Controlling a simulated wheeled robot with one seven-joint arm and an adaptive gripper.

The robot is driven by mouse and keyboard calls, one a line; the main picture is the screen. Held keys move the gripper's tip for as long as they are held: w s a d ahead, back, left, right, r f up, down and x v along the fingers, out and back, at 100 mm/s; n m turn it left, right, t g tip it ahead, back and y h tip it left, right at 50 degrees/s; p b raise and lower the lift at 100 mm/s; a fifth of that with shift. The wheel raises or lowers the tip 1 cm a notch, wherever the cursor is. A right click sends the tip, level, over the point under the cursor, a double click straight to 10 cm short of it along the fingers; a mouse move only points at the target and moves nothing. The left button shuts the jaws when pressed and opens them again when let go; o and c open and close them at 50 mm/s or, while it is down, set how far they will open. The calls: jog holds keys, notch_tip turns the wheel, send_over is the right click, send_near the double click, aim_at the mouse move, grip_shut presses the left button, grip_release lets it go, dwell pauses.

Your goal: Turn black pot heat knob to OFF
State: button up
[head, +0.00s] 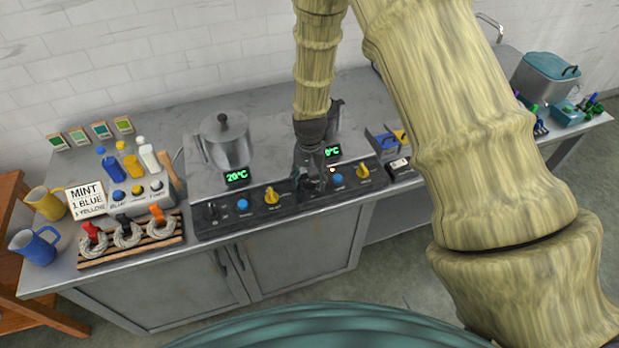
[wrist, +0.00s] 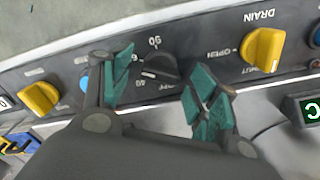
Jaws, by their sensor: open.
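The black heat knob (wrist: 160,68) shows in the wrist view on the dark control panel, between my fingers, with a white mark toward its left side. Numbers are printed around it, but I cannot clearly read its setting. My gripper (wrist: 162,82) is open, with one teal fingertip on each side of the knob; contact is not clear. In the head view my gripper (head: 308,172) is low at the panel and hides this knob. The black pot (head: 335,108) stands behind my gripper, mostly hidden. Its green display (head: 333,151) is partly covered. A small orange light (head: 332,170) glows beside it.
A yellow DRAIN knob (wrist: 262,50) is close on the right in the wrist view, and another yellow knob (wrist: 40,98) is on the left. A silver pot (head: 227,145) stands left of my gripper, its display (head: 237,177) reading 20°C. A skein rack (head: 130,240) is further left.

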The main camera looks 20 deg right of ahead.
jog(key=shift+f, duration=0.25)
jog(key=c, duration=1)
